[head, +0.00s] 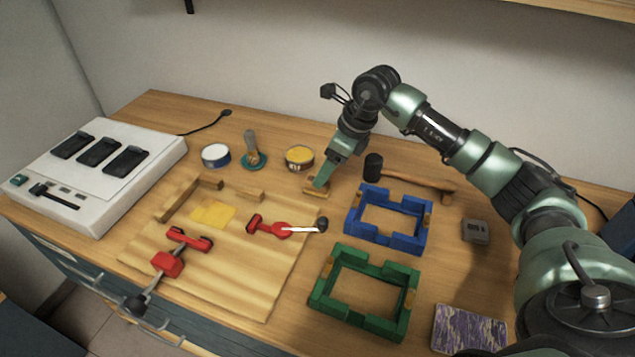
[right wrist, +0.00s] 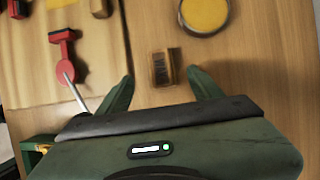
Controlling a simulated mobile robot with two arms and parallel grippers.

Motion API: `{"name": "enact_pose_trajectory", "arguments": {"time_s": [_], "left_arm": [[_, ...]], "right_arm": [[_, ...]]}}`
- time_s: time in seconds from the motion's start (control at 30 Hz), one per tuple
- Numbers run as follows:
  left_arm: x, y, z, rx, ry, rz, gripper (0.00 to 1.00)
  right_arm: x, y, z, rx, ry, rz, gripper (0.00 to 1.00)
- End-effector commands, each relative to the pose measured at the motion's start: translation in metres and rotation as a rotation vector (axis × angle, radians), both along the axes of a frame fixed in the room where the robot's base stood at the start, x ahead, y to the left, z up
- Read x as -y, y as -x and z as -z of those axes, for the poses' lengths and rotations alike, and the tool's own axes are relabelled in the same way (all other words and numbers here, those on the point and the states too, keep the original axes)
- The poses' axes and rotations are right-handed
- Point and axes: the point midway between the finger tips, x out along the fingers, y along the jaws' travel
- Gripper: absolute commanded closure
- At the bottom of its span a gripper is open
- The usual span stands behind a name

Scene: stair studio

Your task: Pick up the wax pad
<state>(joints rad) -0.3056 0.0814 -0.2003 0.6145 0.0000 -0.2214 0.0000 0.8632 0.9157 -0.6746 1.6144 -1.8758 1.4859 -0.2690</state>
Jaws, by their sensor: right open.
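My right gripper (head: 324,182) reaches down to the back middle of the bench. Its fingers are open and empty in the right wrist view (right wrist: 160,80). A small wooden block with a dark brown, brush-like middle (right wrist: 162,67) lies just ahead of and partly between the fingertips, with gaps at both sides. In the head view this block (head: 312,190) is partly hidden by a finger. Which thing is the wax pad is not clear; a flat yellow square (head: 212,214) lies on the wooden board. My left gripper is not in view.
A yellow-filled tin (head: 299,158) stands just behind the block, also in the right wrist view (right wrist: 205,13). A mallet (head: 374,167), a blue frame (head: 352,226), a green frame (head: 322,297) and a red clamp (head: 268,228) are nearby. A white device (head: 150,160) stands left.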

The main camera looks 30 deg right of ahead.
Motion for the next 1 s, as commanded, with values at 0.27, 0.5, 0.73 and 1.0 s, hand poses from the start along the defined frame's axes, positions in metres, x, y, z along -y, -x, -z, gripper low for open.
{"name": "enact_pose_trajectory", "arguments": {"time_s": [0.27,0.5,0.73,1.0], "left_arm": [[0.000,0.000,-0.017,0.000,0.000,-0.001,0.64],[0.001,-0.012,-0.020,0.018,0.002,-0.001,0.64],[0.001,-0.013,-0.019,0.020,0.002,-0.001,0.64],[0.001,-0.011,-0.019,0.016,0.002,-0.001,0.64]], "right_arm": [[-0.010,-0.013,0.031,-0.004,-0.001,0.001,0.35],[-0.015,-0.020,0.054,0.000,0.000,0.001,0.35],[-0.015,-0.020,0.055,0.001,0.001,0.000,0.40],[-0.015,-0.020,0.054,0.002,0.001,0.001,1.00]]}}
